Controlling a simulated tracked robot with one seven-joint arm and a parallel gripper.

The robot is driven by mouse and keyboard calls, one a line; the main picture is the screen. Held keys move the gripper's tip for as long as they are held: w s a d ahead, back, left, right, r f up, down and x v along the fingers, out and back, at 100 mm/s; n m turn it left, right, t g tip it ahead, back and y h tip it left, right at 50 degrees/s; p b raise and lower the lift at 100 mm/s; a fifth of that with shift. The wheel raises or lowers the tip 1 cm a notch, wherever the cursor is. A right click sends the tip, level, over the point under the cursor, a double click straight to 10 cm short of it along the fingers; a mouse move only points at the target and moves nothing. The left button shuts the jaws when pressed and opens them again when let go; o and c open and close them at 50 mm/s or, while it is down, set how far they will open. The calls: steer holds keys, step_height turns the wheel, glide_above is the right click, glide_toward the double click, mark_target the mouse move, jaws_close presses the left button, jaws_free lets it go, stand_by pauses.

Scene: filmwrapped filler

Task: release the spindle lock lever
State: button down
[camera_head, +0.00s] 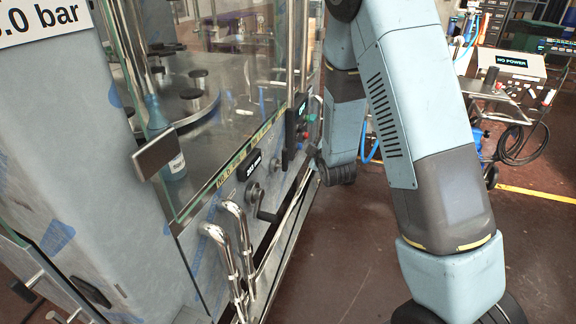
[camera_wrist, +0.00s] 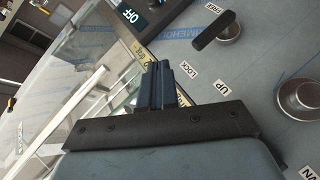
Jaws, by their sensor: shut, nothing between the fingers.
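In the wrist view, the black lever (camera_wrist: 208,35) sits on a round metal hub on the blue-grey machine panel. Its free end points down-left toward the LOCK label (camera_wrist: 188,69); the FREE label (camera_wrist: 213,7) is above it. My gripper (camera_wrist: 162,85) shows its dark fingers closed together and empty. They are left of and below the lever in the picture, apart from it, over the panel's edge by the glass. In the head view my arm comes down in front of the machine's right side; the fingers cannot be made out there.
A second round metal knob (camera_wrist: 302,98) with an UP label (camera_wrist: 221,87) is right of my gripper. In the head view, bent chrome handles (camera_head: 222,247) stick out from the panel front.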

steer(key=s+a+f+n+t+y, duration=0.1)
steer(key=s+a+f+n+y, duration=0.1)
steer(key=f, duration=0.4)
steer(key=s+a+f+n+t+y, duration=0.1)
steer(key=s+a+f+n+y, duration=0.1)
steer(key=f+n, duration=0.4)
steer(key=shift+s+a+f+y, duration=0.15)
steer(key=shift+s+a+y, duration=0.25)
steer(key=shift+a, duration=0.5)
glide_toward(283, 158)
steer(key=a, duration=0.4)
steer(key=w, duration=0.2)
steer(key=w+d, duration=0.1)
steer(key=w, duration=0.1)
steer(key=shift+f, duration=0.1)
steer(key=shift+w+d, duration=0.2)
steer(key=shift+w, duration=0.4)
